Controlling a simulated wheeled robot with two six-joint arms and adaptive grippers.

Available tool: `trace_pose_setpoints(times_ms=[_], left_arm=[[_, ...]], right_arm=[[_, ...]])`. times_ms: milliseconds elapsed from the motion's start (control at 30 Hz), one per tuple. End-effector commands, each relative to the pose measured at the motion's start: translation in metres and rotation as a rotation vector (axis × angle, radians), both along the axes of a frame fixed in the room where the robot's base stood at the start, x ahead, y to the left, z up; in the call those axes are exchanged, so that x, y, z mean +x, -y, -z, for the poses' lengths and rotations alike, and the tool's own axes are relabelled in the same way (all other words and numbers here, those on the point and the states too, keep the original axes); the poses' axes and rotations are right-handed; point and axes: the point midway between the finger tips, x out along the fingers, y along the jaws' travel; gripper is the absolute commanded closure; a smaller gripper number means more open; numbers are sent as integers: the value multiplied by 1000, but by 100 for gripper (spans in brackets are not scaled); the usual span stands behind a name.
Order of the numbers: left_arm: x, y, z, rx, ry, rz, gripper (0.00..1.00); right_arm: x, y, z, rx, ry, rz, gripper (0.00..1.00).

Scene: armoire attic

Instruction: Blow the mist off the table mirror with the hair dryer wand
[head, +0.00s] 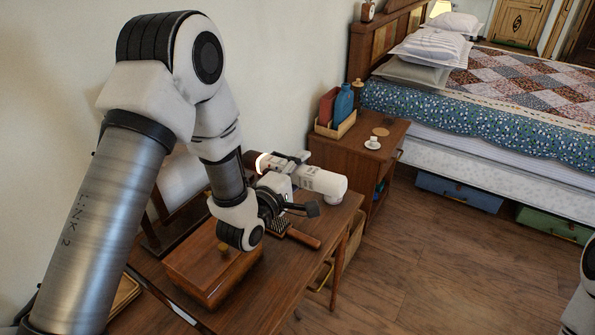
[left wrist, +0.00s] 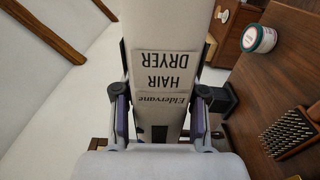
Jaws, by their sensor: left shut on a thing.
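The hair dryer wand (head: 322,181) is a white cylinder with a dark section and a lit ring at its far-left end. My left gripper (head: 283,200) is shut on it above the table. In the left wrist view, the wand (left wrist: 165,35) reads "HAIR DRYER" and lies between the two fingers of the gripper (left wrist: 160,112). The table mirror (head: 181,180) is a pale, whitish panel on a dark wooden stand, mostly hidden behind my left arm. I cannot tell how much mist is on it. My right gripper is out of view.
A wooden box (head: 200,277) sits on the table below my left arm. A hairbrush (head: 301,238) lies beside it, and a labelled jar (left wrist: 259,39) stands nearby. A nightstand (head: 349,153) and bed (head: 500,140) are beyond.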

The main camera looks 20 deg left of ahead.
Motion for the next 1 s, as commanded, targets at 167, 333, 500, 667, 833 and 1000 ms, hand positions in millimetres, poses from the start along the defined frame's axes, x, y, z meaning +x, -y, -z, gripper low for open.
trace_pose_setpoints(times_ms=[167,333,500,667,833,1000], left_arm=[[13,2,-1,1,2,2,100],[24,4,-1,1,2,2,100],[32,5,-1,1,1,1,100],[27,4,-1,0,2,0,100],[15,2,0,-1,1,1,100],[3,0,0,0,1,0,100]], right_arm=[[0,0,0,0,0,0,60],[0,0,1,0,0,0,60],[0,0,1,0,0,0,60],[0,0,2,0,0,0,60],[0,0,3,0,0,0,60],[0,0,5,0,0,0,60]])
